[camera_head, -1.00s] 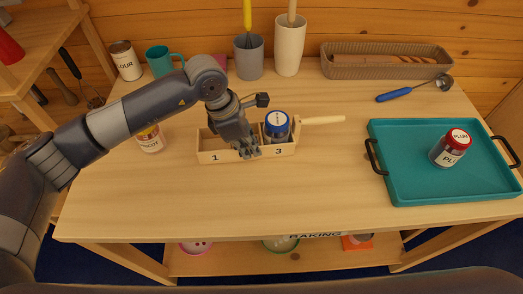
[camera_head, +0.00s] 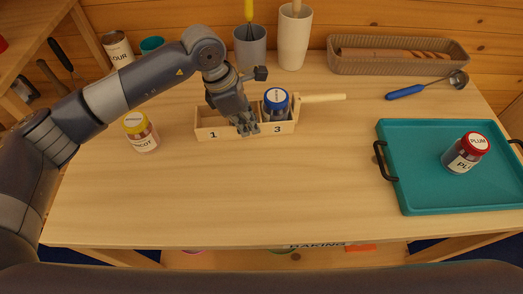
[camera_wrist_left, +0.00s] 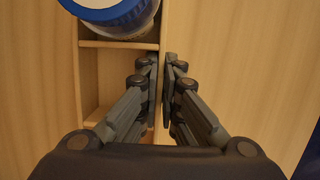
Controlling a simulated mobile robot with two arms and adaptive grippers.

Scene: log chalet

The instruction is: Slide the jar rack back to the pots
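The pale wooden jar rack (camera_head: 233,137) stands on the table, with "1" and "3" on its front. A blue-lidded jar (camera_head: 275,103) sits in its right compartment; part of it shows in the left wrist view (camera_wrist_left: 118,18). The left compartment looks empty; my gripper hides the middle one in the head view. A pale handle (camera_head: 322,98) points right from the rack. The grey pot (camera_head: 251,52) and white pot (camera_head: 292,40) stand behind it, with bare table between. My left gripper (camera_wrist_left: 162,85) is shut on the rack's front wall. My right gripper is not in view.
An apricot jar (camera_head: 142,136) with a yellow lid stands left of the rack. A teal tray (camera_head: 420,190) holds a red-lidded plum jar (camera_head: 465,153) at right. A blue-handled ladle (camera_head: 405,91) and woven basket (camera_head: 345,66) are at back right. The table front is clear.

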